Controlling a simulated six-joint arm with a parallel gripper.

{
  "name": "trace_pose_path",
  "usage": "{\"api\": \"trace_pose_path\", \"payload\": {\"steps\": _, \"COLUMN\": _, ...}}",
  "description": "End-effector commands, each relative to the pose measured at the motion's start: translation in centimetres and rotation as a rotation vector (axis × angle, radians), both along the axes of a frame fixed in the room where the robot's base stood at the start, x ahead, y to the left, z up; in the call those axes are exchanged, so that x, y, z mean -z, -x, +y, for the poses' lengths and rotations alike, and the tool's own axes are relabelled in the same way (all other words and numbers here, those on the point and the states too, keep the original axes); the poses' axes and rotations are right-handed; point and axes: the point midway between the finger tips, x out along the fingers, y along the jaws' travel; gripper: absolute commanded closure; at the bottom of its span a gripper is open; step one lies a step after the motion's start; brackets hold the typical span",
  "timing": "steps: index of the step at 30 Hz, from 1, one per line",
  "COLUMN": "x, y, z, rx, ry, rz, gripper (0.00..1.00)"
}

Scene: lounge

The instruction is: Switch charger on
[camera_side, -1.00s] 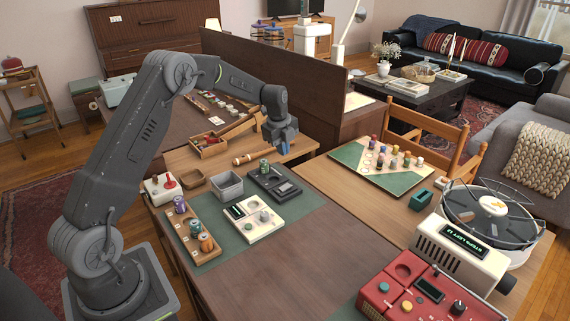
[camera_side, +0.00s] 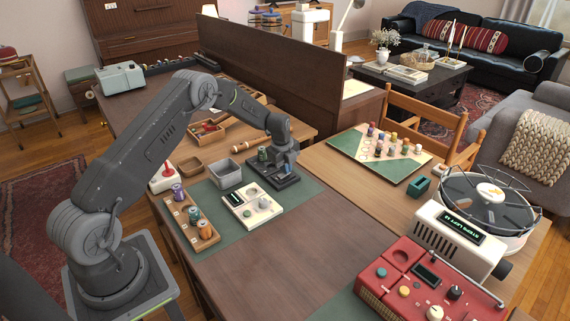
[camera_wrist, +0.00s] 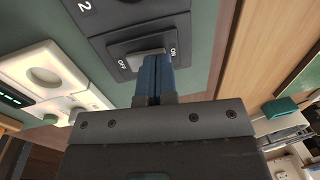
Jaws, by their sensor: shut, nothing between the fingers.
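The charger (camera_side: 280,181) is a flat dark unit on the green mat, and a green-topped cell (camera_side: 262,154) stands on it. In the wrist view its dark panel (camera_wrist: 112,42) carries a grey switch (camera_wrist: 140,58) between the printed words OFF, on the left, and ON, on the right. My gripper (camera_side: 286,166) is over the charger's right part. In the wrist view my gripper (camera_wrist: 163,58) has its blue fingers closed together, with the tips at the ON end of the switch. The fingers hide part of the switch, so its setting and actual contact are unclear.
A cream device (camera_side: 264,212) with a round dial lies just left of the charger. A grey bin (camera_side: 225,174) and a wooden rack (camera_side: 182,238) with several coloured spools stand further left. A dark partition (camera_side: 290,70) rises behind.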

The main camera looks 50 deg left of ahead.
Motion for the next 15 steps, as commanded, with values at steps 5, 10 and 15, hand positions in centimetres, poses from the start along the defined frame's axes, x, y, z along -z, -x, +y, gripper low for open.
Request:
{"api": "trace_pose_path", "payload": {"steps": 5, "x": -0.01, "y": 0.00, "z": 0.00, "rx": 0.000, "ry": 0.000, "rz": 0.000, "gripper": 1.00}}
{"api": "trace_pose_path", "payload": {"steps": 10, "x": 0.45, "y": -0.16, "z": 0.00, "rx": 0.000, "ry": 0.000, "rz": 0.000, "gripper": 1.00}}
{"api": "trace_pose_path", "payload": {"steps": 15, "x": 0.53, "y": -0.09, "z": -0.02, "rx": 0.000, "ry": 0.001, "rz": 0.002, "gripper": 1.00}}
